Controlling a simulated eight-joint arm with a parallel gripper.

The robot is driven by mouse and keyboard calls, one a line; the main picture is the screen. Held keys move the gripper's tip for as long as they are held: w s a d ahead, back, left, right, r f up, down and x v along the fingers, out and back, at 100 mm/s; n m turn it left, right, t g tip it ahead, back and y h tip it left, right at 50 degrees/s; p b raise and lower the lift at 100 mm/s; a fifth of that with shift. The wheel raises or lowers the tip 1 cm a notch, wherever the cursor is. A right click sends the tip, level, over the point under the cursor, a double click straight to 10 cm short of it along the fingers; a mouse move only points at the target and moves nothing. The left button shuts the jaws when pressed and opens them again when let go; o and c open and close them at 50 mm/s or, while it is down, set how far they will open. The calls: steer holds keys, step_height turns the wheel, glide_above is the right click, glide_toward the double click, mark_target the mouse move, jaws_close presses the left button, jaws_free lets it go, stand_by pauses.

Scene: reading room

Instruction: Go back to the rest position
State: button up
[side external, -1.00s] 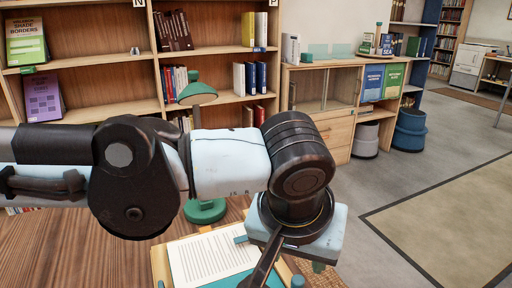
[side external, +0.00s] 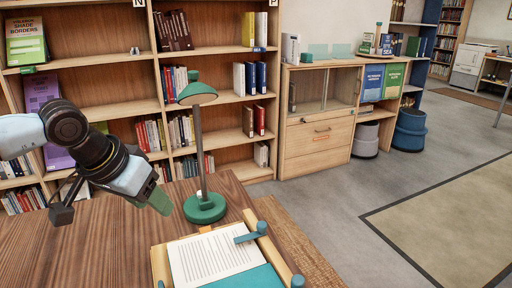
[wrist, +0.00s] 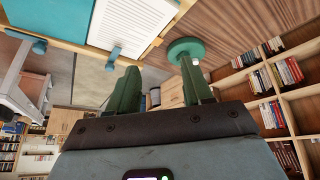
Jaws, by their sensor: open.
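My gripper (side external: 158,199) is at the left in the side external view, raised above the wooden table (side external: 110,255) and tilted down to the right. Its green fingers also show in the wrist view (wrist: 160,85), spread apart with nothing between them. In the side external view the fingers overlap each other, so the gap is hidden there. My gripper is left of the green desk lamp and apart from it.
The green lamp (side external: 204,207) stands on the table. A wooden stand (side external: 160,268) with an open page (side external: 215,255), blue clips (side external: 252,232) and a teal panel (side external: 250,280) is at the front edge. Bookshelves (side external: 225,115) rise behind. Floor at the right is clear.

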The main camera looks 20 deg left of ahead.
steer(key=s+a+f, duration=0.2)
steer(key=a, duration=0.3)
steer(key=s+a+f+t, duration=0.1)
steer(key=s+a+f, duration=0.1)
steer(key=a, duration=0.3)
steer(key=shift+s+a+f, duration=0.2)
steer(key=shift+s+f, duration=0.15)
steer(key=shift+s, duration=0.1)
steer(key=shift+o, duration=1.3)
steer(key=shift+s+a+f+y, duration=0.1)
steer(key=shift+y, duration=0.2)
steer(key=o, duration=0.7)
steer(key=w+d+r, duration=0.1)
steer(key=w+d+r+n, duration=0.1)
steer(key=r, duration=0.1)
steer(key=w+d+r+n, duration=0.1)
steer(key=d, duration=0.1)
steer(key=shift+r, duration=0.35)
steer(key=w+d+r+n+g, duration=0.1)
steer(key=w+d+r+n, duration=0.15)
steer(key=d, duration=0.35)
steer(key=w+d+r+n+h, duration=0.1)
steer(key=d+r+n, duration=0.1)
steer(key=d+r, duration=0.3)
steer(key=w+d+r+n+g, duration=0.1)
steer(key=d+r+n, duration=0.2)
steer(key=d, duration=0.4)
steer(key=x, duration=1)
steer(key=shift+w+d, duration=0.1)
steer(key=shift+d, duration=0.1)
